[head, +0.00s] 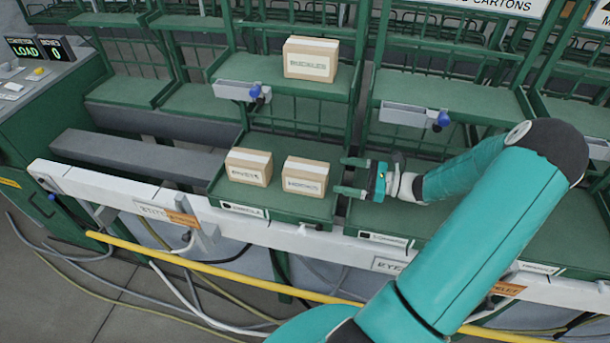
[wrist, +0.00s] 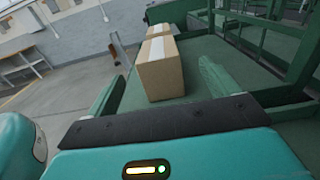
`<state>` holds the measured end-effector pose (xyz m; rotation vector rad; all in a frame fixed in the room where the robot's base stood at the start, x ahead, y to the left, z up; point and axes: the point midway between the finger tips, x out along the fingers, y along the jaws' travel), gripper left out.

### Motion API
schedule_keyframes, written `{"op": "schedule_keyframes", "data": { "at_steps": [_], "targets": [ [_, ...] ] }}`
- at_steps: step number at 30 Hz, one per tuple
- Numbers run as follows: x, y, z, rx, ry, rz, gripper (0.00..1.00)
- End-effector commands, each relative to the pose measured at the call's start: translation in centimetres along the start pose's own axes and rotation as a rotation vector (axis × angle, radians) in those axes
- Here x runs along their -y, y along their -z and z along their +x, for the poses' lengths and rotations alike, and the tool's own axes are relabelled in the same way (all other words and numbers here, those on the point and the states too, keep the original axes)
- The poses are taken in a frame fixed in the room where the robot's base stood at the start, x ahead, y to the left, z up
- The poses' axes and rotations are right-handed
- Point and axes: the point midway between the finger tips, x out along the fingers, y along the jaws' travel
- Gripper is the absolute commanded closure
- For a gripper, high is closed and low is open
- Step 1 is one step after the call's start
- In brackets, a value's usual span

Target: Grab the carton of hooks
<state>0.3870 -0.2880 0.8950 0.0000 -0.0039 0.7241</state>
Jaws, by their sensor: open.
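The carton of hooks (head: 305,177) is a small brown box with pale tape and a printed label that seems to read HOOKS. It sits upright on a green tray shelf (head: 262,205). My gripper (head: 343,176) is open just to its right, its two fingers pointing at the carton's right side, with a small gap. In the wrist view the near carton (wrist: 161,77) stands ahead between the open fingers (wrist: 160,88), beyond their tips. The fingers hold nothing.
A similar carton (head: 249,167), seemingly labelled RIVETS, stands just left of the hooks; it shows behind in the wrist view (wrist: 159,31). Another carton (head: 311,59) sits on the shelf above. A white rail (head: 130,196) and yellow pipe (head: 215,272) run along the front. Green shelf space right is empty.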

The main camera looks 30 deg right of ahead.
Motion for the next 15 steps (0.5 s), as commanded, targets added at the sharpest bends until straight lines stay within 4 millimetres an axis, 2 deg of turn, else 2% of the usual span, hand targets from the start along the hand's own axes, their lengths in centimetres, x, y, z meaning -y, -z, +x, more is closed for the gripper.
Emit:
{"op": "schedule_keyframes", "data": {
  "at_steps": [3, 11, 15],
  "targets": [
    [-0.1, 0.0, 2.4, 0.001, -0.005, 0.001, 0.13],
    [-0.1, -0.1, 4.7, 0.000, -0.005, 0.000, 0.13],
    [-0.4, -0.1, 6.9, 0.001, -0.007, 0.001, 0.13]
  ]
}}
